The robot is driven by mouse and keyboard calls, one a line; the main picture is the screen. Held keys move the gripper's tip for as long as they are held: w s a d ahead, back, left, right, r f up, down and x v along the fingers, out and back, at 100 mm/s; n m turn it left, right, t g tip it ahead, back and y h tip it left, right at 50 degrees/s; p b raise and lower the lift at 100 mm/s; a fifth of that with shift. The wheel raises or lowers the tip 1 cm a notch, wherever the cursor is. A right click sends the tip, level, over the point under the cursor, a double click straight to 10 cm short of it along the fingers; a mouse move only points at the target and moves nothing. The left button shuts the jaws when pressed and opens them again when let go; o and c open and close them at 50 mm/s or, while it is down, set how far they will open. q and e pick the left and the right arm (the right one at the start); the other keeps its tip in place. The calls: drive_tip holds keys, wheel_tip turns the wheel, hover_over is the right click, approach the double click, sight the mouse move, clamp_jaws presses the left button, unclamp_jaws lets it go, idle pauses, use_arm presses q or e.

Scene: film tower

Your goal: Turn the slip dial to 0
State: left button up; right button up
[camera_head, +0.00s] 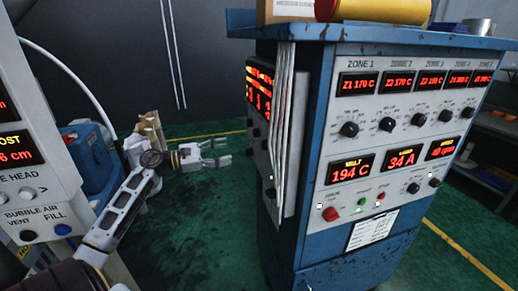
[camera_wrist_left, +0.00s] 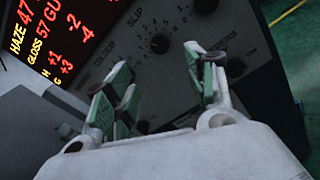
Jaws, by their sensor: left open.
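The slip dial (camera_wrist_left: 159,44) is a small dark round knob on a grey panel in the left wrist view. The word SLIP is printed beside it and small marks ring it; its setting is too small to read. My left gripper (camera_head: 217,152) is open and empty in the head view, left of the blue cabinet's side panel and apart from it. In the left wrist view its green-padded fingers (camera_wrist_left: 168,72) stand spread in front of the panel, with the dial seen between and beyond them. My right gripper is in neither view.
The blue cabinet (camera_head: 290,250) has a front face with zone displays and several knobs. Grey conduits (camera_head: 283,110) run down its edge beside the side panel. Another dark knob (camera_wrist_left: 235,67) sits near the right finger in the wrist view. A control box (camera_head: 30,190) stands at left.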

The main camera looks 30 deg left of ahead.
use_arm(q)
drive_tip(key=p, duration=0.2)
approach(262, 146)
drive_tip(key=shift+x, duration=1.7)
drive_tip(key=shift+r+p+x, duration=0.1)
drive_tip(key=shift+p+x, duration=0.15)
drive_tip(key=shift+x, duration=0.55)
drive_tip(key=shift+r+p+x, duration=0.15)
drive_tip(key=shift+p+x, duration=0.05)
drive_tip(key=shift+x, duration=0.6)
drive_tip(key=shift+p+x, duration=0.3)
drive_tip(key=shift+x, duration=0.95)
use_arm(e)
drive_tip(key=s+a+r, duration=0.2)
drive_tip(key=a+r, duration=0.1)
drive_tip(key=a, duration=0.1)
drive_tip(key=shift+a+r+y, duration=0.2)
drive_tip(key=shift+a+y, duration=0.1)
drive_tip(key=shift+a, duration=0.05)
use_arm(q)
drive_tip(key=shift+f, duration=0.1)
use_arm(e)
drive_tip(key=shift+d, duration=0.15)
use_arm(q)
drive_tip(key=shift+c, duration=0.2)
drive_tip(key=c, duration=1)
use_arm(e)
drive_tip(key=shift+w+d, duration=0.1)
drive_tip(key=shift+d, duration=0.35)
